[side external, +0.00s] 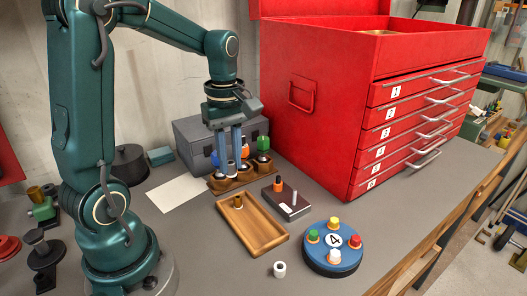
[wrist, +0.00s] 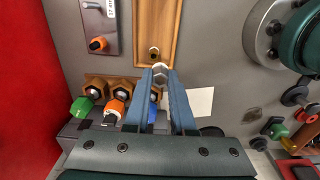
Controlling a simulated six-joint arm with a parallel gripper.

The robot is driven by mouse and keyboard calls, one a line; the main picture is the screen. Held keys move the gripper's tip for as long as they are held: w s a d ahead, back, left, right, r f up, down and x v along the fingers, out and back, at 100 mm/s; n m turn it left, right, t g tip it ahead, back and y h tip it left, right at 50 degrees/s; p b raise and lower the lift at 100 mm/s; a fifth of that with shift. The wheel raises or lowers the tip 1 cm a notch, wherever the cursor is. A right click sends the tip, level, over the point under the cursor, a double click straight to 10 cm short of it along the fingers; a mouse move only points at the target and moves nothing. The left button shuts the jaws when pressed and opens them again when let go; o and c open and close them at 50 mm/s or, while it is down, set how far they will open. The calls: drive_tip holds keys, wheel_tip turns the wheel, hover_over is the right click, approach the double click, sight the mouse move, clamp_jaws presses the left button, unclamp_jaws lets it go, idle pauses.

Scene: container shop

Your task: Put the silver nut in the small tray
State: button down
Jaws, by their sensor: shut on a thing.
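My gripper (wrist: 160,73) is shut on the silver nut (wrist: 160,69), which shows between the fingertips in the wrist view. In the side view my gripper (side external: 228,174) points down over the wooden holder, and I cannot make out the nut there. The small wooden tray (side external: 264,236) lies on the bench in front of the fingers, to their lower right in the side view. In the wrist view the tray (wrist: 172,30) is just beyond the fingertips. A brass-coloured piece (side external: 238,202) sits in the tray's near-arm end; it also shows in the wrist view (wrist: 153,53).
The wooden holder (side external: 226,185) carries green, orange and blue-topped pieces close around my fingers. A red tool chest (side external: 330,120) rises behind right.

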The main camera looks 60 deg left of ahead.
drive_tip(key=s, duration=0.3)
hover_over(263, 237)
wheel_tip(263, 237, down, 6)
drive_tip(key=shift+r, duration=0.1)
drive_tip(key=shift+f, duration=2)
drive_tip(key=shift+f, duration=0.15)
drive_tip(key=c, duration=0.8)
unclamp_jaws()
drive_tip(key=shift+o, duration=0.2)
